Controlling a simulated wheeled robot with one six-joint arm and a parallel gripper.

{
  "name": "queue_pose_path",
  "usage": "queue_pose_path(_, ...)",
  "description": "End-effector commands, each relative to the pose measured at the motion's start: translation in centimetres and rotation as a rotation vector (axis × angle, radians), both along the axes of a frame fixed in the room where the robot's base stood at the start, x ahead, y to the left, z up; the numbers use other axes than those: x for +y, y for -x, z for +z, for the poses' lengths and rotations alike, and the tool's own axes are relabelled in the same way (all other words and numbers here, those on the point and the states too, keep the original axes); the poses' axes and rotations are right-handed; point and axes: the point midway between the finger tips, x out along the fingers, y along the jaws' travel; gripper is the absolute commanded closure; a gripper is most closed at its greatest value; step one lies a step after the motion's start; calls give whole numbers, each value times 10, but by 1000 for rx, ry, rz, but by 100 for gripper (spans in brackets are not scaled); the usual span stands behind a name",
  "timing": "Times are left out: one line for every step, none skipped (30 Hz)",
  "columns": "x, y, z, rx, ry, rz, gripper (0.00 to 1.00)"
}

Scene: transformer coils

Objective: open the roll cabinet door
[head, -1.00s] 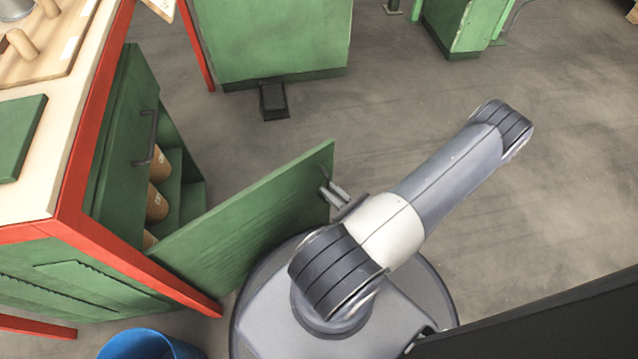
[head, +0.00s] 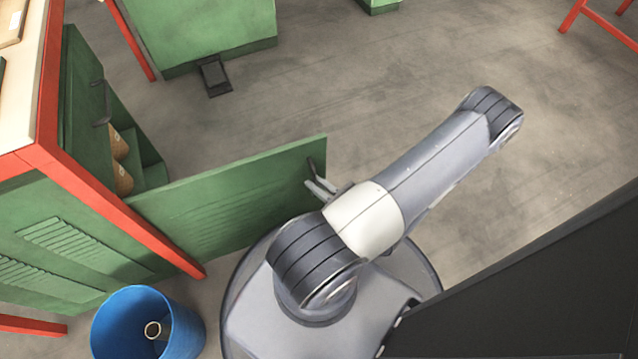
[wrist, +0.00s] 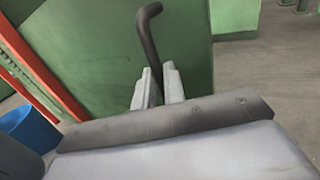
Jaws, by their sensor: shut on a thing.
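The green roll cabinet (head: 75,245) with red edges stands at the left in the head view. Its near door (head: 225,205) is swung wide out into the room. Rolls (head: 121,178) show on the shelves inside. The other door (head: 85,110) has a dark handle (head: 101,105). My gripper (head: 320,188) is at the open door's outer edge. In the wrist view my gripper's fingers (wrist: 157,90) are shut on the door's dark bent handle (wrist: 149,35), whose upper end sticks out above them. The handle's lower part is hidden.
A blue bin (head: 147,325) with a roll in it stands on the floor by the cabinet, close to my base. A green machine (head: 205,35) with a black pedal (head: 214,76) stands behind. The grey floor (head: 400,90) beyond the door is clear.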

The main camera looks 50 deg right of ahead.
Motion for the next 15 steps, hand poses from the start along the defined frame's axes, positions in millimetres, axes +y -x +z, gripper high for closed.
queue_pose_path(13, -4, 1, -4, -18, 37, 100)
queue_pose_path(13, -4, 1, -4, -18, 37, 100)
queue_pose_path(13, -4, 1, -4, -18, 37, 100)
queue_pose_path(13, -4, 1, -4, -18, 37, 100)
queue_pose_path(13, -4, 1, -4, -18, 37, 100)
queue_pose_path(13, -4, 1, -4, -18, 37, 100)
queue_pose_path(13, -4, 1, -4, -18, 37, 100)
queue_pose_path(13, -4, 1, -4, -18, 37, 100)
queue_pose_path(13, -4, 1, -4, -18, 37, 100)
queue_pose_path(13, -4, 2, -4, -18, 37, 100)
queue_pose_path(13, -4, 1, -3, -18, 37, 87)
queue_pose_path(13, -4, 1, -3, -18, 37, 83)
queue_pose_path(13, -4, 1, -3, -18, 36, 81)
queue_pose_path(13, -4, 1, -3, -18, 36, 79)
queue_pose_path(12, -4, 2, -3, -17, 35, 75)
